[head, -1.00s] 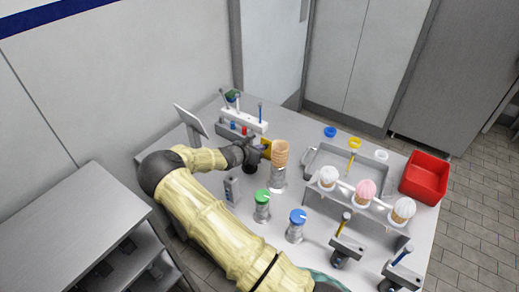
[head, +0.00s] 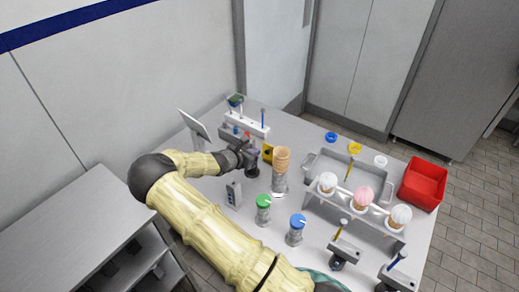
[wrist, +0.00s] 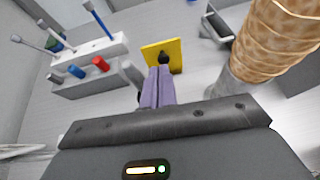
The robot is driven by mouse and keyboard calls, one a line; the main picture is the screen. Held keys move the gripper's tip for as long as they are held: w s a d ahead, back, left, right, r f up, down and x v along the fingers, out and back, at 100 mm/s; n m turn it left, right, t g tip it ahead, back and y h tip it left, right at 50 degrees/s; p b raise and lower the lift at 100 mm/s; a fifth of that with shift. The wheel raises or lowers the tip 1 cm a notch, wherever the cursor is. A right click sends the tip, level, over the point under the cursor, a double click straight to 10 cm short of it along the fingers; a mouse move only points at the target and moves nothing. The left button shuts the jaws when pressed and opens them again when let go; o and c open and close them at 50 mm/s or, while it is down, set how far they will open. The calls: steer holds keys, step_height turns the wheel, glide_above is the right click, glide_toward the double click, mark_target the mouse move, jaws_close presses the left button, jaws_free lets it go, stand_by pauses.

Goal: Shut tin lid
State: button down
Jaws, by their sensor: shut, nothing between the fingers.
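A yellow square plate (head: 267,153) with a dark part against it stands just right of my gripper in the head view. It may be the tin's lid, but I cannot tell. It also shows in the wrist view (wrist: 172,50), beyond the fingers. No tin body is clearly visible; the wrist hides much of that area. My gripper (wrist: 158,78) has its purple fingers together with nothing between them. In the wrist view the fingertips overlap the plate's lower edge; contact cannot be told. In the head view my gripper (head: 251,161) is low over the table.
A stack of cones (head: 282,160) stands close to the right of my gripper. A rack with red and blue handles (wrist: 88,70) is at the left. Green-lidded (head: 264,202) and blue-lidded (head: 297,222) jars, a metal tray (head: 321,163) and a red bin (head: 424,183) share the table.

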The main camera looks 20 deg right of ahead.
steer(key=p+v, duration=0.1)
steer(key=v, duration=0.1)
steer(key=p+v, duration=0.1)
steer(key=v, duration=0.2)
steer(key=shift+w+d+r, duration=0.1)
steer(key=shift+d+r, duration=0.1)
steer(key=shift+r, duration=0.2)
steer(key=c, duration=2.2)
jaws_free()
